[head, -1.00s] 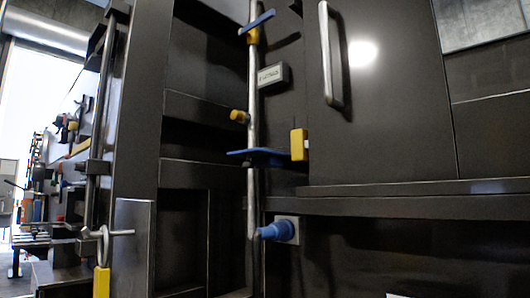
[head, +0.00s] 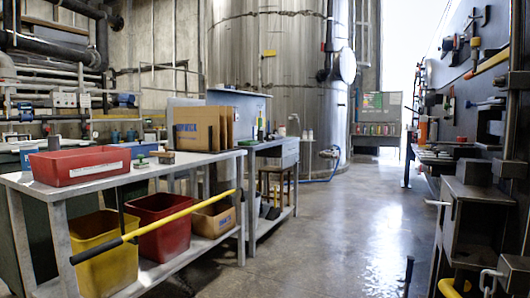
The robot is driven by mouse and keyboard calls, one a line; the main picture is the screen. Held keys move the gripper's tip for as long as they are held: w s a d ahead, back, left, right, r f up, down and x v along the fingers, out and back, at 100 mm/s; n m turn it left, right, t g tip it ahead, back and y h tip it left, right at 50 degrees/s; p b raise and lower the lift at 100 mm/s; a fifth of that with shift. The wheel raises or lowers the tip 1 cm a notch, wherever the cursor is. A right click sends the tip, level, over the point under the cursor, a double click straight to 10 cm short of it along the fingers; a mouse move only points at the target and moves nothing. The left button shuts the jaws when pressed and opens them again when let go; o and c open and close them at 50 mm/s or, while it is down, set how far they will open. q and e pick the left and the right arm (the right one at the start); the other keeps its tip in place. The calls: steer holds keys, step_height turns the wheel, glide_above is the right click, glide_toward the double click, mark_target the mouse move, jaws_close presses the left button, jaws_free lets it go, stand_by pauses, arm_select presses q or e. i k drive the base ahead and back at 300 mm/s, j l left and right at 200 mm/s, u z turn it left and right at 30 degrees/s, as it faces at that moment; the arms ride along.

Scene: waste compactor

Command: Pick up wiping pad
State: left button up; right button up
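I cannot make out a wiping pad for certain. Two small objects lie on the grey workbench (head: 215,157): a dark greenish one (head: 140,161) and a brownish block (head: 163,157). They are too small to identify. A red bin (head: 80,166) with a white label stands to their left on the same bench top. Neither of my grippers is in view.
A yellow bar (head: 180,211) with black ends runs along the bench front. Yellow (head: 105,262) and red (head: 160,228) bins stand below. A cardboard box (head: 197,128) stands at the back. The wet floor (head: 335,235) is open between the bench and the dark machine (head: 478,222) at right.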

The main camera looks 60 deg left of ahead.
mark_target(141, 165)
steer(key=u, duration=2.65)
